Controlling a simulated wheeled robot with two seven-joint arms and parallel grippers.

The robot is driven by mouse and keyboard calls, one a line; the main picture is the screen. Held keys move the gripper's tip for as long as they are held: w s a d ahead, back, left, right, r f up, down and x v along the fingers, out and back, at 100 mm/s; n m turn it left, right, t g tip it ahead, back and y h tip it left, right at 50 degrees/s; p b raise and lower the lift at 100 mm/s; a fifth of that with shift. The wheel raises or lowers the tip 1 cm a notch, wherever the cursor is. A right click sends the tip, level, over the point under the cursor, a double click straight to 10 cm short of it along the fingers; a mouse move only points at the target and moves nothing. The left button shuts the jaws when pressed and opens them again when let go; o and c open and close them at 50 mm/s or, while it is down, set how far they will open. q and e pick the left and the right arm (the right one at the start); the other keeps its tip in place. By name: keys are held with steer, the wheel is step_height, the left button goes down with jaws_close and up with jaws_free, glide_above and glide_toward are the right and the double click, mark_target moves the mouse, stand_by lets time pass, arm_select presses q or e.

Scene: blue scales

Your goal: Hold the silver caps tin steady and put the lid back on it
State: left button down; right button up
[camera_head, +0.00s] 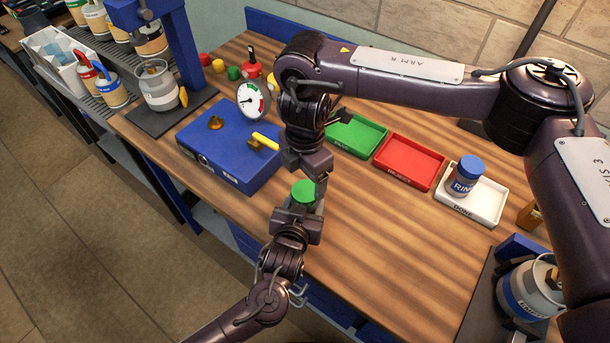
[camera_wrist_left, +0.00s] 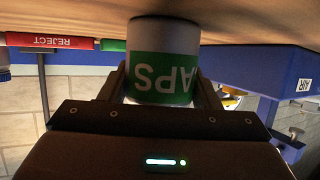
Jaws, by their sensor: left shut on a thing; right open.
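The silver caps tin (camera_wrist_left: 163,35) stands upright on the table, upside down in the left wrist view, with a green label reading "APS". My left gripper (camera_wrist_left: 163,82) is shut on its sides; in the head view this gripper (camera_head: 300,213) reaches in from below. The green lid (camera_head: 303,191) shows at the tin's top in the head view. I cannot tell whether it is fully seated. My right gripper (camera_head: 313,178) is open, pointing down right at the lid, with a finger beside it. The tin's body is mostly hidden in the head view.
A blue box (camera_head: 215,165) with a gauge (camera_head: 252,100) and yellow handle lies left of the grippers. Green (camera_head: 352,148), red (camera_head: 432,168) and white (camera_head: 489,214) trays stand to the right; a blue-lidded jar (camera_head: 465,177) is in the white one.

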mark_target(305, 190)
steer(key=n, duration=0.3)
steer(key=shift+a+r, duration=0.1)
steer(key=shift+r, duration=0.25)
steer(key=n, duration=0.2)
steer(key=r+n, duration=0.1)
steer(key=n, duration=0.1)
steer(key=shift+w, duration=0.1)
steer(key=n, duration=0.4)
steer(key=shift+r+n, duration=0.3)
steer(key=shift+r, duration=0.1)
steer(key=n, duration=0.2)
steer(key=r+n, duration=0.1)
steer(key=n, duration=0.2)
steer(key=shift+f, duration=4.05)
